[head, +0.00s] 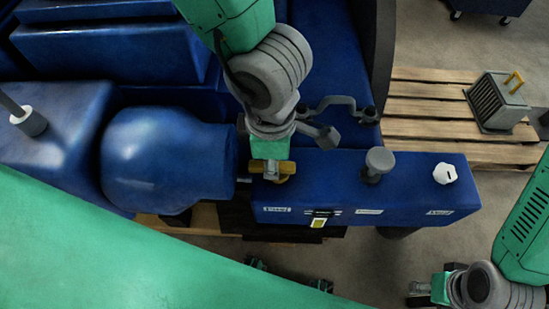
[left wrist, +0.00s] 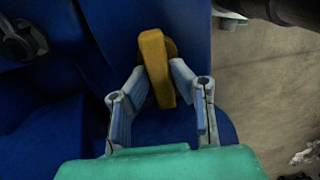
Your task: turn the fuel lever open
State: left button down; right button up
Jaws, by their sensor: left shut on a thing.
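The yellow fuel lever (head: 283,178) sits at the left end of the blue box in the head view, just beside the rounded blue housing. In the left wrist view the lever (left wrist: 155,62) is a yellow bar, slightly tilted, between the two fingers. My left gripper (left wrist: 160,78) is shut on it, with one finger on each side. In the head view the left wrist hangs over the lever from above and hides the fingers and part of the lever. My right gripper (head: 420,295) is at the bottom right, away from the box; its fingers are too small to read.
The blue box (head: 330,180) carries a grey knob (head: 379,162), a white cap (head: 445,173) and labels along its front edge. The blue rounded housing (head: 165,160) stands close on the left. A wooden pallet (head: 425,105) with a grey finned unit (head: 495,103) lies at right.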

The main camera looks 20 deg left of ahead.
pick_arm(q)
jog(key=shift+s+a+f+n, duration=0.15)
jog(key=shift+n, duration=0.15)
jog(key=n+p, duration=0.1)
jog(key=n, duration=0.2)
jog(key=shift+s, duration=0.1)
jog(key=n, duration=0.4)
jog(key=shift+s+d, duration=0.15)
jog(key=shift+d, duration=0.15)
jog(key=n, duration=0.5)
jog(key=shift+s+d, duration=0.1)
jog(key=shift+d, duration=0.15)
jog(key=n, duration=0.5)
jog(key=shift+d+b, duration=0.25)
jog(key=shift+b, duration=0.15)
jog(key=shift+n, duration=0.3)
jog(key=c, duration=1.4)
grip_release()
jog(key=shift+d, duration=0.1)
jog(key=shift+c, duration=0.2)
